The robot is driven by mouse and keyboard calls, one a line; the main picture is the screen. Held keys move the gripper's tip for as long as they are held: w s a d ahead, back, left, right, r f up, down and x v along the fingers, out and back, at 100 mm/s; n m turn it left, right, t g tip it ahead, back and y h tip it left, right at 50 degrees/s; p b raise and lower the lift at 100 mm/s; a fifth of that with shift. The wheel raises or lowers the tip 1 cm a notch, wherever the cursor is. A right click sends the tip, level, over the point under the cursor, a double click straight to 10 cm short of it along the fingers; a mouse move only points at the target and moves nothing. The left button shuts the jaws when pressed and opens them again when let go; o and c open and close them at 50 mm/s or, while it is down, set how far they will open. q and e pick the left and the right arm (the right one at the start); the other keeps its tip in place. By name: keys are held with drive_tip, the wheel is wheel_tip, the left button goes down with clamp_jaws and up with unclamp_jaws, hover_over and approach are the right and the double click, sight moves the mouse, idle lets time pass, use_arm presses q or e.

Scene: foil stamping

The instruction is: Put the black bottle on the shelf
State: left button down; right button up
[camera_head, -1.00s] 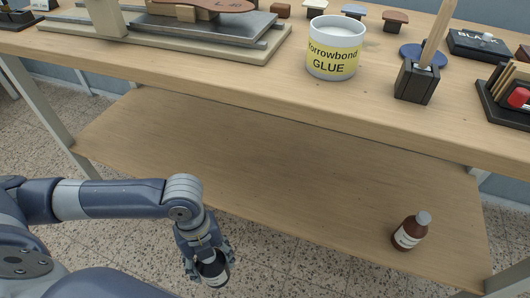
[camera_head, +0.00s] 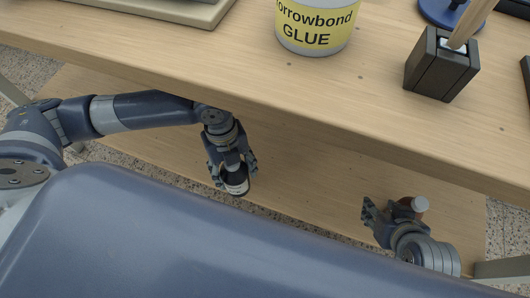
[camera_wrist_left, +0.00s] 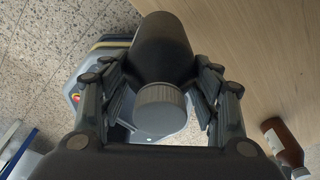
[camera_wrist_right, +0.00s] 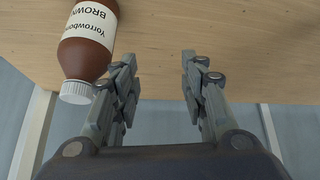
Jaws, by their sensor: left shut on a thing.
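The black bottle (camera_head: 236,184) is in my left gripper (camera_head: 233,172). In the left wrist view the bottle (camera_wrist_left: 163,50) has a grey ribbed cap, and my left gripper's fingers (camera_wrist_left: 160,95) are shut on its two sides. In the head view it is over the front part of the lower shelf (camera_head: 290,185); whether it touches the shelf cannot be told. My right gripper (camera_head: 382,212) is open and empty by the brown bottle (camera_head: 409,207). In the right wrist view the brown bottle (camera_wrist_right: 90,40) lies outside the open fingers (camera_wrist_right: 160,85), to their left.
The tabletop (camera_head: 200,50) overhangs the shelf. On it stand a glue pot (camera_head: 315,25) and a black block holder (camera_head: 441,65) with a wooden handle in it. The shelf between the two grippers is clear. A table leg (camera_head: 503,270) stands at the right.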

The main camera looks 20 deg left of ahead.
use_arm(q)
drive_tip(key=w+d+f+b, duration=0.3)
drive_tip(key=w+d+f, duration=0.1)
drive_tip(key=w+d, duration=0.2)
drive_tip(key=shift+w+f+b, duration=0.2)
drive_tip(key=shift+w+b, duration=0.2)
drive_tip(key=shift+w, duration=0.3)
use_arm(e)
drive_tip(key=w+a+r+t+y, duration=0.1)
drive_tip(key=w+a+r+t, duration=0.1)
drive_tip(key=w+r+t, duration=0.3)
drive_tip(key=w+a+r+t+y, duration=0.2)
drive_tip(key=w+r+t, duration=0.4)
drive_tip(key=r, duration=0.5)
drive_tip(key=shift+w+a+r+n, duration=0.15)
drive_tip(key=shift+a+n, duration=0.15)
drive_tip(key=shift+a, duration=0.35)
use_arm(q)
drive_tip(key=shift+d, duration=0.1)
drive_tip(key=c, duration=0.5)
unclamp_jaws()
drive_tip(key=shift+f, duration=0.1)
